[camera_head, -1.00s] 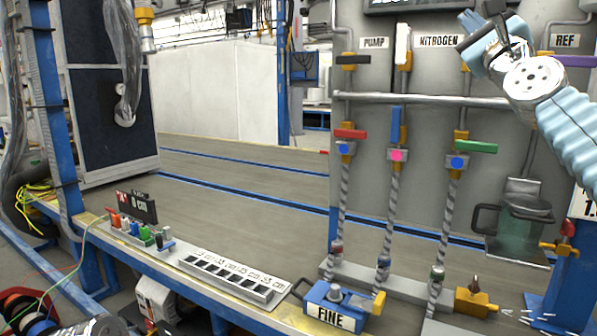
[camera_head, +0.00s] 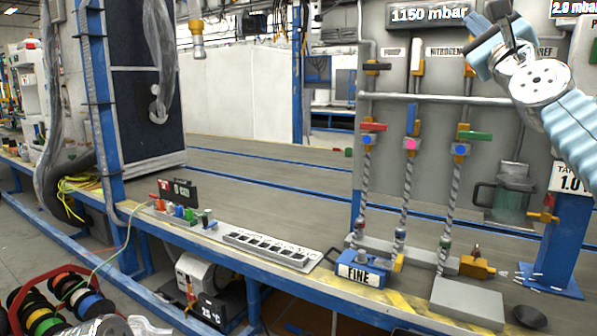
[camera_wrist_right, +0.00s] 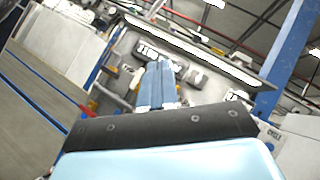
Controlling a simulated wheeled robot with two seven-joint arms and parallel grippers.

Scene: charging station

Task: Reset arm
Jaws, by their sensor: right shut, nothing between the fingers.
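My right arm comes in from the right in the head view. Its gripper (camera_head: 487,40) is raised in front of the upper part of the valve panel (camera_head: 385,82), near the NITROGEN label. The gripper is shut and empty. In the right wrist view its two blue fingers (camera_wrist_right: 157,84) lie together, pointing at the panel's top. My left gripper is not clearly in view; a metallic piece of my own body shows at the bottom left of the head view.
The panel has red (camera_head: 373,127), blue (camera_head: 412,119) and green (camera_head: 474,135) valve handles. A blue FINE box (camera_head: 358,272) and a slotted strip (camera_head: 268,249) lie on the bench's front edge. The bench's middle (camera_head: 260,190) is clear.

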